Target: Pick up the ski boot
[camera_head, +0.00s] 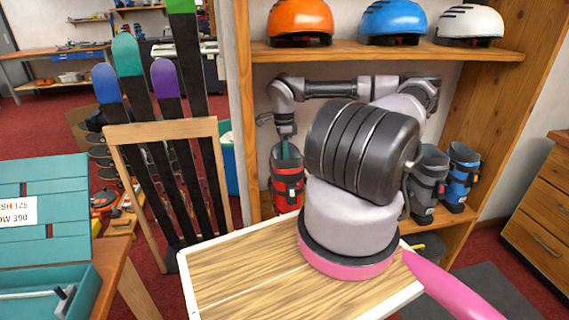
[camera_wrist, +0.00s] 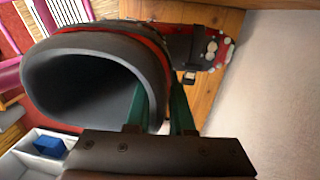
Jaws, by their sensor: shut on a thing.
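A red and black ski boot (camera_head: 286,182) stands upright at the lower shelf, left of my arm's body, in the head view. My gripper (camera_head: 287,148) points down at the boot's top. In the wrist view the ski boot (camera_wrist: 160,45) fills the upper part, with its dark open cuff facing the camera. The green fingers of my gripper (camera_wrist: 161,108) straddle the cuff wall, one inside the opening and one outside. They are shut on that wall. The boot's lower part is partly hidden in the head view.
Grey (camera_head: 428,185) and blue (camera_head: 462,175) boots stand on the lower shelf (camera_head: 452,232) to the right. Helmets (camera_head: 393,20) sit on the upper shelf (camera_head: 350,48). Skis (camera_head: 170,110) lean at the left. A white tray with a blue item (camera_wrist: 48,146) is near the boot.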

